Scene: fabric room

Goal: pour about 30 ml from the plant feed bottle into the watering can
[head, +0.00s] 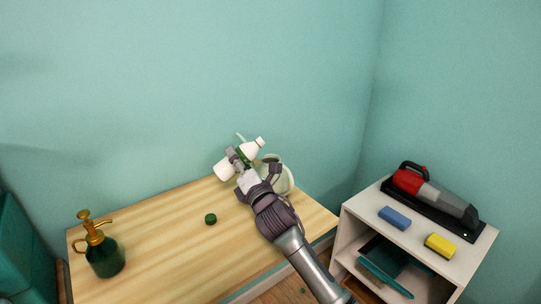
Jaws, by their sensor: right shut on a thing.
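The white plant feed bottle (224,170) with a green band is held tilted in my right gripper (241,160), which is shut around its middle. Its narrow end points up and to the right, its wide end down and to the left. The pale watering can (288,180) stands on the wooden table, partly hidden behind my right gripper and the bottle. A thin pale tip, possibly its spout, shows just above the bottle. I cannot tell whether the bottle touches the can, and no liquid stream is visible. My left gripper is out of view.
A small green cap (210,219) lies on the wooden table (165,243). A green sprayer with a brass top (105,256) stands at the left. A white shelf (370,208) at right holds a red handheld vacuum (425,192), blue sponge (394,217) and yellow sponge (440,245).

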